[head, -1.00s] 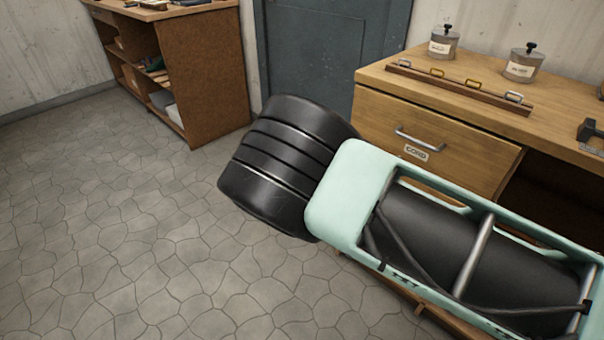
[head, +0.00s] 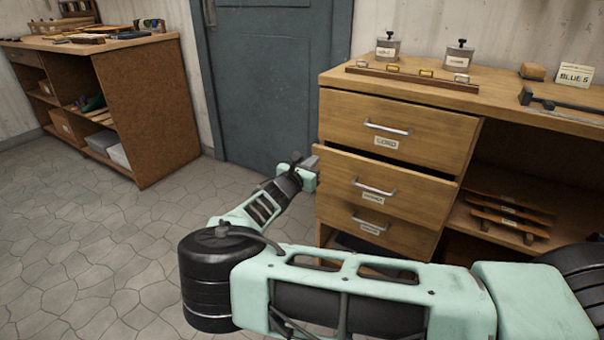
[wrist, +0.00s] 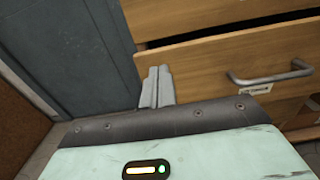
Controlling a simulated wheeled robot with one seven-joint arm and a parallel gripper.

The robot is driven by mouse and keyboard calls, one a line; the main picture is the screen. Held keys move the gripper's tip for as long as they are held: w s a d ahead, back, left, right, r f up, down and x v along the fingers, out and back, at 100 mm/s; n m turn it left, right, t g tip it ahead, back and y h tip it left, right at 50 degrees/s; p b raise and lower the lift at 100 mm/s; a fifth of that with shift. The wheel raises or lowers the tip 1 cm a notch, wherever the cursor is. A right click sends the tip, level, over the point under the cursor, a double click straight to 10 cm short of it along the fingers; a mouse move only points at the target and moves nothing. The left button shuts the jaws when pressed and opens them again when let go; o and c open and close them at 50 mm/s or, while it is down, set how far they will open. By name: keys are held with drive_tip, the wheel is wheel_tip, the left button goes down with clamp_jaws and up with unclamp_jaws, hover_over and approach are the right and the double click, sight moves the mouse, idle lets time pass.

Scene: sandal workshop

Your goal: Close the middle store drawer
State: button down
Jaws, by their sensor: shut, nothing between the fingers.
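The middle store drawer (head: 420,203) is wooden with a metal bar handle (head: 374,187) and a label. It stands out a little from the cabinet, with a dark gap above its front. It also shows in the wrist view (wrist: 205,68), with its handle at the right. My gripper (head: 314,162) is at the left edge of the drawer front, near its upper corner. In the wrist view the two fingers (wrist: 157,86) are together and empty, overlapping the drawer's left edge. I cannot tell whether they touch it.
The top drawer (head: 440,130) looks closed. The bottom drawer (head: 408,237) is partly hidden by my arm. Tins and a wooden rail (head: 412,78) stand on the bench top. A blue-grey door (head: 268,80) is behind. Open shelves (head: 150,100) stand left. The floor at left is clear.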

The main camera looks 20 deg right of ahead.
sight(325, 151)
drive_tip(key=shift+b+x, duration=0.3)
drive_tip(key=shift+x, duration=2.1)
drive_tip(key=shift+w, duration=0.1)
drive_tip(key=x, duration=0.4)
drive_tip(key=shift+w+d, duration=0.1)
drive_tip(key=shift+d, duration=0.15)
drive_tip(key=shift+r, duration=0.2)
drive_tip(key=shift+w+d, duration=0.1)
